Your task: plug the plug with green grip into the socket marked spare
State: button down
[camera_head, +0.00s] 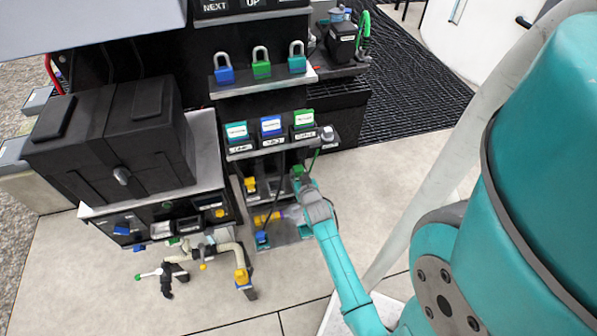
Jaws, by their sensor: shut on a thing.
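My gripper (301,186) points up and away at the lower part of the black rack, its fingers small and partly hidden by my own wrist. It is shut on the plug with green grip (297,171), which shows as a small green piece at its tip. A dark cable runs near it. The plug's front end is hidden, and I cannot tell whether it touches a socket. I cannot make out a socket marked spare; the small labels here are too small to read.
Above the gripper is a shelf of labelled bins (270,142). Padlocks in blue, green and teal (261,66) stand higher up. A yellow plug-like piece (250,184) and a blue one (262,237) are left of my gripper. A black cabinet (115,140) stands left. Open floor lies right.

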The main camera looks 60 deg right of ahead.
jog(key=shift+f, duration=0.2)
jog(key=c, duration=0.9)
grip_release()
jog(key=shift+o, duration=0.2)
jog(key=v, duration=1.2)
